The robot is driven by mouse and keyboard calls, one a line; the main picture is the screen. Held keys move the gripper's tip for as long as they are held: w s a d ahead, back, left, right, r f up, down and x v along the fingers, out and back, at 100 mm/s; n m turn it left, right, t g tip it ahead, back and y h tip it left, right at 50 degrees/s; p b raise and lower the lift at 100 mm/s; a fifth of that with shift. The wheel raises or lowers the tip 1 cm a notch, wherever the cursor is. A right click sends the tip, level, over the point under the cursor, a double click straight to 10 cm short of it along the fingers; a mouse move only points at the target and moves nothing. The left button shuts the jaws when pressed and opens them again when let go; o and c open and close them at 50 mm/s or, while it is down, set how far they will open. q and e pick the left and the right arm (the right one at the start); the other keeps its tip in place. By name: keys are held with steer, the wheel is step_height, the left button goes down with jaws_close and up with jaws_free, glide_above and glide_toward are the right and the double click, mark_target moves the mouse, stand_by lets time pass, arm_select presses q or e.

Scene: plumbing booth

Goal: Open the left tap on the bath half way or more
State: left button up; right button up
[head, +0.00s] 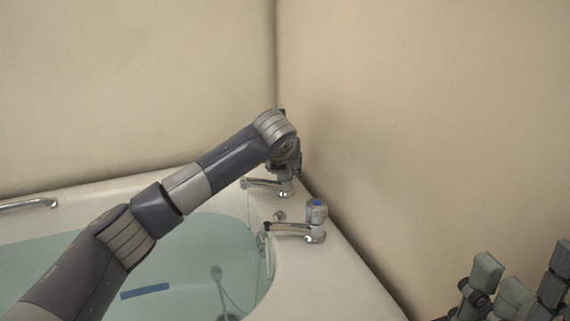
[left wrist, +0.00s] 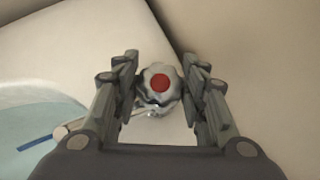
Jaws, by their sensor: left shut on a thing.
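The left tap has a chrome spout (head: 265,184) that shows below my left gripper in the head view. Its handle with a red cap (left wrist: 160,83) shows in the left wrist view, between my fingers. My left gripper (head: 288,163) reaches over the far corner of the bath and is shut on this handle, one finger on each side. In the head view the handle is mostly hidden by my gripper and wrist. My right gripper (head: 522,285) is at the lower right, partly cut off by the frame edge, with its fingers apart and nothing seen between them.
The other tap (head: 316,211), with a blue cap, stands nearer on the white bath rim (head: 335,275). The bath holds water (head: 190,275) and a blue strip (head: 145,291). Walls (head: 420,120) close in behind and right of the taps. A grab rail (head: 30,204) is at the left.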

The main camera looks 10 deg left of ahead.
arm_select(q)
steer(key=n+g+y, duration=0.1)
steer(key=n+y, duration=0.3)
steer(key=n, duration=0.1)
steer(key=shift+d, duration=0.1)
steer(key=shift+n+g+y+p, duration=0.45)
steer(key=shift+n+g+y, duration=0.3)
steer(key=shift+n, duration=0.95)
steer(key=o, duration=1.1)
steer(key=v, duration=0.7)
steer(key=shift+d+r, duration=0.1)
steer(key=shift+r, duration=0.05)
